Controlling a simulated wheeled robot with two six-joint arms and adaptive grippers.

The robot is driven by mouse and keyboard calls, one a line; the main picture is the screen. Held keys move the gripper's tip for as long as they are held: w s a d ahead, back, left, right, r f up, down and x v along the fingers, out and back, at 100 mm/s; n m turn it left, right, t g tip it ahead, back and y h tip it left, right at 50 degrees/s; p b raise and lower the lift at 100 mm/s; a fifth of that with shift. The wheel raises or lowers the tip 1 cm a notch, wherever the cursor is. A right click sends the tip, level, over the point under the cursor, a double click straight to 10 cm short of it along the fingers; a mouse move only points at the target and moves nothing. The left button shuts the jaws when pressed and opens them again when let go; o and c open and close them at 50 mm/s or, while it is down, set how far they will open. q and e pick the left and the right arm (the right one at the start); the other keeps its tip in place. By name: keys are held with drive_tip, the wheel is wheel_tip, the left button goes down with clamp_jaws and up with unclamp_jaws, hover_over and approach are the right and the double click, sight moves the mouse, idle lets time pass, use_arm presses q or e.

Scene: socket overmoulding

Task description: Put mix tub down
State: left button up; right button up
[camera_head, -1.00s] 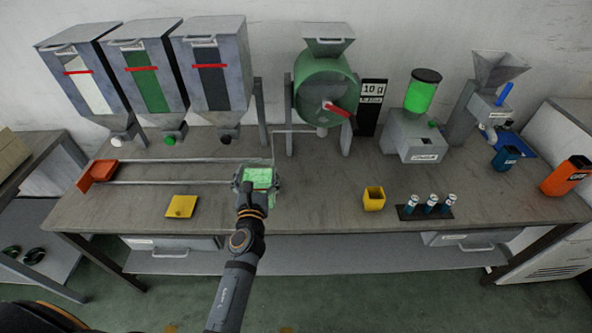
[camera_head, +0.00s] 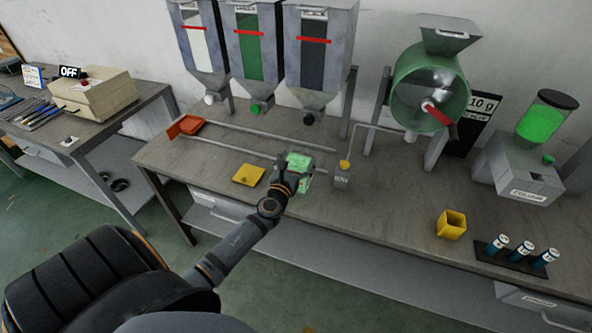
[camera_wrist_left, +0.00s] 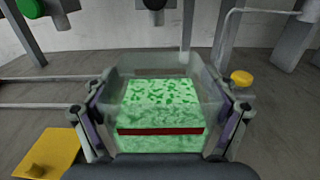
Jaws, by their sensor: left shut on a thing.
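The mix tub (camera_head: 299,160) is a clear, open box holding green speckled granules. It also shows in the wrist view (camera_wrist_left: 165,92), with a dark red band across its near wall. My left gripper (camera_head: 287,178) is shut on the tub, one finger on each side in the wrist view (camera_wrist_left: 165,125). The tub looks upright, over the bench near the right end of the rails. I cannot tell whether its base touches the bench. My right gripper is not in view.
A small post with a yellow knob (camera_head: 344,165) stands right of the tub. A yellow plate (camera_head: 248,175) lies to its left. Three hoppers (camera_head: 250,45) and a green drum (camera_head: 430,90) stand behind. Bare bench (camera_head: 390,195) lies right of the post.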

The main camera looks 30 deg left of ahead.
sight(300, 159)
use_arm(q)
drive_tip(key=f+b, duration=0.1)
drive_tip(key=f, duration=0.1)
drive_tip(key=f+b, duration=0.1)
drive_tip(key=shift+w+a+f+b, duration=0.1)
drive_tip(key=shift+a+f+b, duration=0.25)
drive_tip(key=shift+a+f, duration=0.05)
drive_tip(key=shift+f, duration=0.15)
drive_tip(key=o, duration=1.6)
drive_tip(key=shift+o, duration=0.2)
